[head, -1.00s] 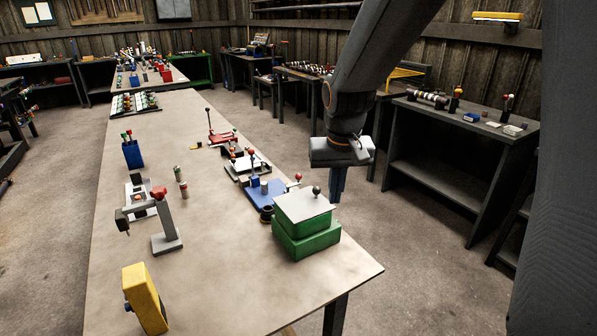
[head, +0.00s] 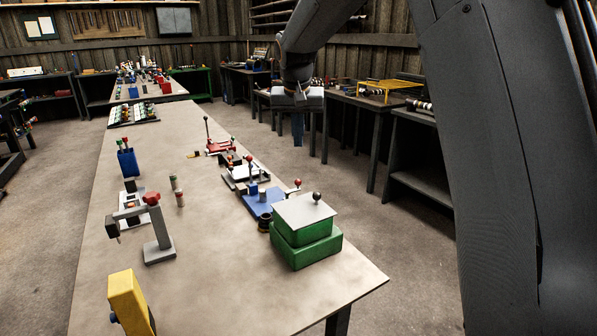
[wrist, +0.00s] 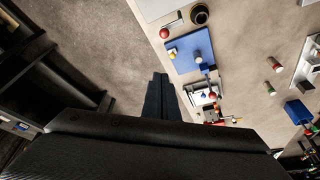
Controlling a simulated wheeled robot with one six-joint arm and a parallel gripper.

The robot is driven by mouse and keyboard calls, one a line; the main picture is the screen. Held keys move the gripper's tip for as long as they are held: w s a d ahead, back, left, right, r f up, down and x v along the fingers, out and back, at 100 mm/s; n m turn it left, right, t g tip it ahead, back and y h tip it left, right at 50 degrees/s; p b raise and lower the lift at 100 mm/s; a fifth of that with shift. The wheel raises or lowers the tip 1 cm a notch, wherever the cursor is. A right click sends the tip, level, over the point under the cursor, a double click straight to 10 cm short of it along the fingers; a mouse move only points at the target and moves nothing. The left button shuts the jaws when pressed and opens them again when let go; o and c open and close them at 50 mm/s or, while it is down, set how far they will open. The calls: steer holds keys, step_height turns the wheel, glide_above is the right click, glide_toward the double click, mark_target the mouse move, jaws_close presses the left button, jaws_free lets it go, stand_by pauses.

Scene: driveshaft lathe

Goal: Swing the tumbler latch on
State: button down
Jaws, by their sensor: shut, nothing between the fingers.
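I cannot tell for certain which fixture bears the tumbler latch. Several small lever fixtures stand along the right edge of the long table: a blue plate (head: 262,203) with a red ball knob (head: 298,183), a white plate fixture (head: 245,173) behind it, and a red-based fixture (head: 219,147) with an upright lever (head: 207,130). The blue plate (wrist: 196,56) and its red knob (wrist: 165,33) also show in the wrist view. My gripper (head: 298,143) is shut and empty, pointing down beyond the table's right edge, apart from the fixtures. In the wrist view its fingers (wrist: 160,78) are together.
A green box (head: 306,246) with a grey lid and black knob stands at the table's near right. A grey stand (head: 158,235), yellow block (head: 128,303) and blue cup (head: 127,162) are on the left. The table's middle is mostly clear. Benches line the right wall.

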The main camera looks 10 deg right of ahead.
step_height(320, 180, down, 10)
steer(key=p, duration=0.4)
steer(key=shift+s, duration=0.25)
